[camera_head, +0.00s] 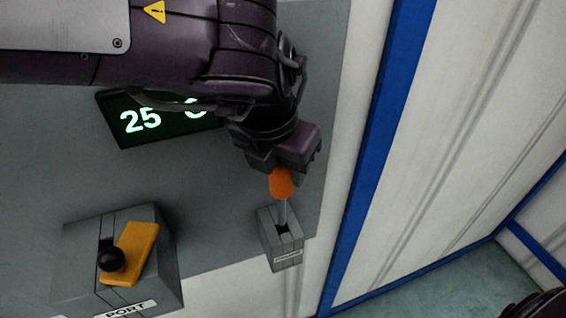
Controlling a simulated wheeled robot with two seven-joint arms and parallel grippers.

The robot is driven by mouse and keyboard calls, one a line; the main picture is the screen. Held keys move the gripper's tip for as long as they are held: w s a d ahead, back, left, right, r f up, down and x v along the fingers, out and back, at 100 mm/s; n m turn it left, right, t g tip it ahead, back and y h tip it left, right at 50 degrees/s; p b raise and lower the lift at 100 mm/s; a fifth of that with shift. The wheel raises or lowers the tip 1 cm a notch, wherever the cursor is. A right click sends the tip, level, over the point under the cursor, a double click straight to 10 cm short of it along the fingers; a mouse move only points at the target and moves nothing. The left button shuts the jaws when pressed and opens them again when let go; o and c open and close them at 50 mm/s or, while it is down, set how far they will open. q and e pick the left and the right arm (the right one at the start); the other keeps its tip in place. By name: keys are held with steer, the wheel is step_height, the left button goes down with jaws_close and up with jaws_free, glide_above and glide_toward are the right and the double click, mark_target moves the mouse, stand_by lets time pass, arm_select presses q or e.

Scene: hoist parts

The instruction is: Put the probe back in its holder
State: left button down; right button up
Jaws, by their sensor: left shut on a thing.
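The probe has an orange handle (281,184) and a thin grey shaft pointing down. My left gripper (284,166) comes in from above and is shut on the upper end of the handle, so its fingertips are partly hidden. I cannot tell how deep the tip sits. My right gripper does not show.
A display (140,120) with green digits, partly covered by my left arm, is on the grey panel (215,165). A grey box (75,255) marked PORT, with a yellow lever (135,255) and black knob (111,259), stands lower left. A blue post (372,150) rises right of the holder.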

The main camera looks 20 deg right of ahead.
mark_target(283, 205)
arm_select(q)
steer(key=shift+f, duration=0.25)
stand_by(0.5)
stand_by(0.4)
steer(key=shift+f+b, duration=0.25)
steer(key=shift+b, duration=0.05)
steer(key=shift+f, duration=0.25)
stand_by(0.5)
stand_by(0.4)
steer(key=shift+f+b, duration=0.5)
stand_by(1.0)
steer(key=shift+f, duration=0.1)
steer(key=shift+f+b, duration=2.55)
steer(key=shift+f, duration=0.85)
